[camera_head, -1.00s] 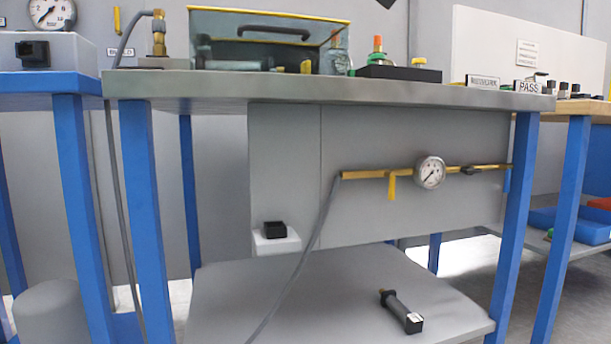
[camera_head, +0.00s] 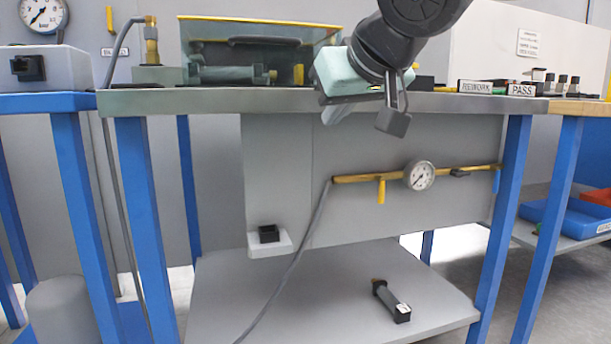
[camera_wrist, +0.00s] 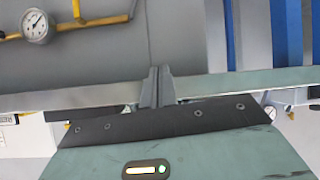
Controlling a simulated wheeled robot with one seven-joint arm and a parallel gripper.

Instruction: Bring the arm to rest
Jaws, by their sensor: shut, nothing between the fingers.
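My gripper (camera_head: 357,115) hangs in front of the steel bench top (camera_head: 230,101) in the head view, at the upper right of the middle. It is pale green and dark grey and looks empty. In the wrist view the two fingers of my gripper (camera_wrist: 157,85) are together with nothing between them. My dark arm link comes in from the top of the head view and hides part of the bench top.
A clear box with a yellow rim (camera_head: 250,55) stands on the bench top, left of my gripper. A gauge (camera_head: 419,175) on a brass pipe sits below. A dark cylinder (camera_head: 391,300) lies on the lower shelf (camera_head: 300,300). Signs (camera_head: 482,87) stand at the right.

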